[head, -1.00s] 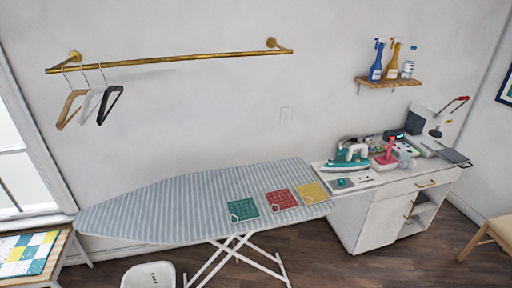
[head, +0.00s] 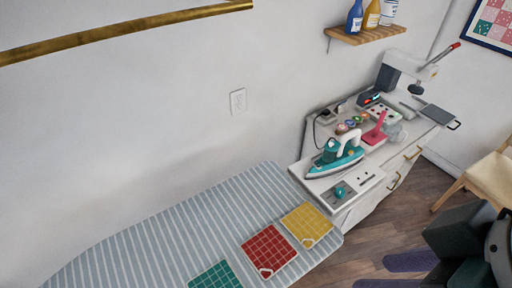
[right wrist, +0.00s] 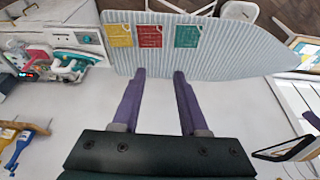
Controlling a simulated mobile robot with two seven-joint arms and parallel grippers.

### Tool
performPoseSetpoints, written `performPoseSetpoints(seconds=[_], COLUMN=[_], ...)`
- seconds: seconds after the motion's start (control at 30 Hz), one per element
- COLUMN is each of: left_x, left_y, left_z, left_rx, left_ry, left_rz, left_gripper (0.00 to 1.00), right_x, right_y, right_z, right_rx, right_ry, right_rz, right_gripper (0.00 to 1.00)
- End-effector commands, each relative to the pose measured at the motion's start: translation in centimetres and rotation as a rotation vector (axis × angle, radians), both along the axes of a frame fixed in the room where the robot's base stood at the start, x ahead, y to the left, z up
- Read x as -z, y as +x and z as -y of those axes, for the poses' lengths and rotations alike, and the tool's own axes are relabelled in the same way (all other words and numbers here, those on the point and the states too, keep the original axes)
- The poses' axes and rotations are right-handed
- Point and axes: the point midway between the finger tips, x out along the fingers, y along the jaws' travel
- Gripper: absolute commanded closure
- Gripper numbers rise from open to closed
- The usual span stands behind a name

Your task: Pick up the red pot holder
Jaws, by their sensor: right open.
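The red pot holder (head: 268,250) is a square with a white grid pattern and a small loop at its near corner. It lies flat on the striped ironing board (head: 130,250), between a green pot holder (head: 215,276) and a yellow pot holder (head: 306,224). My right gripper (head: 372,272) is open and empty at the lower right, apart from the board. In the right wrist view its two purple fingers (right wrist: 160,74) stand spread, with the red pot holder (right wrist: 149,36) beyond them. My left gripper is not in view.
A wooden shelf (head: 368,34) with bottles is on the wall above. A wooden chair (head: 485,180) stands at right. The left of the board is clear.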

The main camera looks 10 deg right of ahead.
Motion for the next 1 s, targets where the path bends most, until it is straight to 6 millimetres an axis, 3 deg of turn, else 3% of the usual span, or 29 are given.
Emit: performPoseSetpoints(seconds=[0.03, 0.1, 0.33, 0.6, 0.8, 1.0], left_x=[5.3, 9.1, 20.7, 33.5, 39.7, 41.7], left_y=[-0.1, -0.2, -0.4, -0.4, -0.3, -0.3], left_z=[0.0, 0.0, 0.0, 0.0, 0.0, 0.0], left_rx=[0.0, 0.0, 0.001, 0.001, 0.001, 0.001], left_ry=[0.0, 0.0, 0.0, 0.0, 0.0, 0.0], left_rz=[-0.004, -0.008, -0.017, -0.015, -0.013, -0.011], left_gripper=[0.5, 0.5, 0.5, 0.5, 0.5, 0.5], right_x=[5.2, 8.9, 19.9, 31.9, 37.1, 38.8], right_y=[1.2, 2.6, 6.7, 11.0, 13.5, 14.5], right_z=[-0.6, -1.6, -3.6, -2.9, -1.3, -0.6], right_rx=[-0.059, -0.145, -0.399, -0.606, -0.675, -0.698], right_ry=[0.005, 0.015, 0.018, -0.02, -0.047, -0.055], right_rz=[0.016, 0.035, 0.076, 0.09, 0.088, 0.085], right_gripper=[0.57, 0.57, 0.57, 0.57, 0.57, 0.57])
